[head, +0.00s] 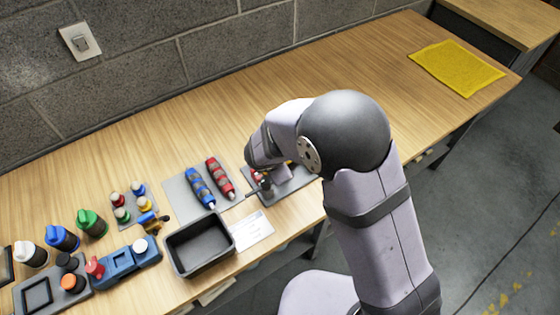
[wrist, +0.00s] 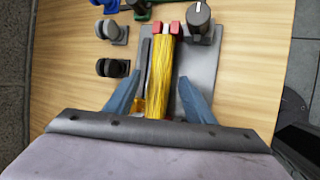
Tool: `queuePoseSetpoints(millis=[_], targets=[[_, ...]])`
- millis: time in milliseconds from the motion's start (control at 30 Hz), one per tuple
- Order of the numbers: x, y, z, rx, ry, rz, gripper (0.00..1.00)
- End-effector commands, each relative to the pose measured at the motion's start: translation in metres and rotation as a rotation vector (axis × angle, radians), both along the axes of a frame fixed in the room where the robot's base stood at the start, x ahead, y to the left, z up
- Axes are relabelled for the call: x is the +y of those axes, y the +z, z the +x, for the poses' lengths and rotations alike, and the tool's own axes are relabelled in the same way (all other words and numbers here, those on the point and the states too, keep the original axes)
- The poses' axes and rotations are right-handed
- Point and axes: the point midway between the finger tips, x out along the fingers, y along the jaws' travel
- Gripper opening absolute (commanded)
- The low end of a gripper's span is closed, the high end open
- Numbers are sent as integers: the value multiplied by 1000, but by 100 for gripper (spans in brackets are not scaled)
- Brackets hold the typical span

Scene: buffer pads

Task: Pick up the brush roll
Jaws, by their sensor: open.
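The brush roll (wrist: 160,78) has yellow bristles and red end pieces. In the wrist view it lies lengthwise on a grey mat (wrist: 205,65). My gripper (wrist: 160,82) is open, with one blue finger on each side of the roll. A gap shows between each finger and the bristles. The near end of the roll is hidden behind my gripper's body. In the head view my arm covers most of this mat (head: 300,194), and the roll cannot be made out clearly.
In the wrist view, a dark knob (wrist: 198,18) stands by the roll's far right end, and a dark bar (wrist: 145,60) lies along its left. In the head view, a black bin (head: 200,245) and two screwdriver-like tools (head: 201,187) are left of my arm.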

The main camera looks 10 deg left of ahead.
Motion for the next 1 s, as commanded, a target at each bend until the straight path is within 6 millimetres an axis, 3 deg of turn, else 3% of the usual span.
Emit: queuePoseSetpoints(millis=[333,500,533,833,1000], targets=[[0,-5,3,0,2,1,47],[0,-4,3,0,2,1,6],[0,-4,3,0,2,1,2],[1,-2,3,-2,1,2,2],[1,13,4,-4,-2,3,2]])
